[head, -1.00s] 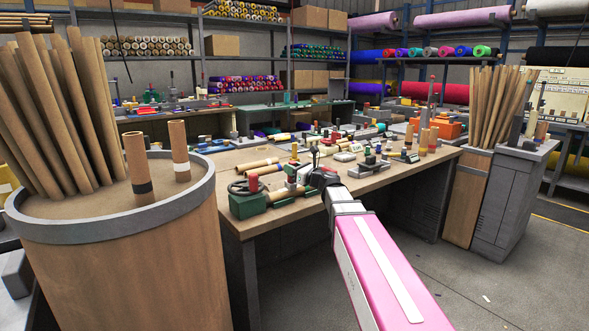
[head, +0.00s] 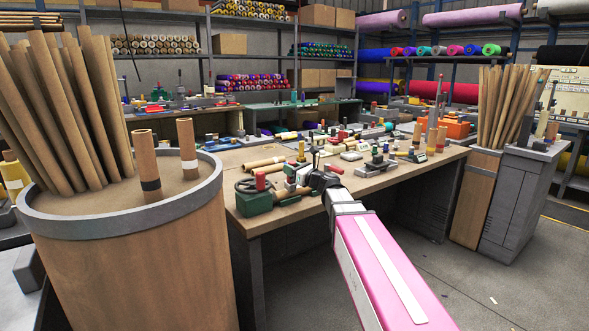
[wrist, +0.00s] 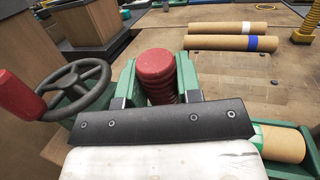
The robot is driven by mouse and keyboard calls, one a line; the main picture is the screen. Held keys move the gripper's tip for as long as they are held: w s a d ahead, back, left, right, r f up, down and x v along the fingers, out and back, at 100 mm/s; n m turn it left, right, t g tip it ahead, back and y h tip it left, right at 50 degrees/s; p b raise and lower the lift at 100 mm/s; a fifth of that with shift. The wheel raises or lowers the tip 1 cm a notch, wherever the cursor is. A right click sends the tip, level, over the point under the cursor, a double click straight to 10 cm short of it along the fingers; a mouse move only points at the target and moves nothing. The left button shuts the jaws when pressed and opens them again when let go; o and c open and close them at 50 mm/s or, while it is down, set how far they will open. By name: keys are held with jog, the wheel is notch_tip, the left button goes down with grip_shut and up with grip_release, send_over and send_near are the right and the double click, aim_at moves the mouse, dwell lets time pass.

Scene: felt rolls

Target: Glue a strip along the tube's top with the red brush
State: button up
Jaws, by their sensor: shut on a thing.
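My gripper (wrist: 157,88) is shut on a red ribbed handle (wrist: 157,66), seen end-on between the fingers in the wrist view; I take it for the red brush. Its bristles are hidden. A cardboard tube (wrist: 283,143) with a green band lies partly hidden behind my gripper's dark plate at the right. A green fixture with a black handwheel (wrist: 78,90) and red knob (wrist: 17,97) is at the left. In the head view my gripper (head: 322,181) is over the near bench, right of the green fixture (head: 254,203). The brush cannot be made out there.
Two more tubes, one with a blue band (wrist: 232,43), lie on the bench (wrist: 225,75). A large drum (head: 130,255) with upright tubes stands at the left. Several small tools crowd the bench behind my gripper. The floor (head: 480,270) at the right is mostly clear.

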jog(key=shift+s+a, duration=0.35)
jog(key=shift+a, duration=0.15)
jog(key=shift+r, duration=0.75)
jog(key=shift+r, duration=0.1)
jog(key=shift+s+d+r, duration=0.1)
jog(key=shift+s+r, duration=0.1)
jog(key=shift+r, duration=1)
jog(key=shift+s+d+r, duration=0.1)
jog(key=shift+s+r, duration=0.05)
jog(key=shift+r, duration=1.05)
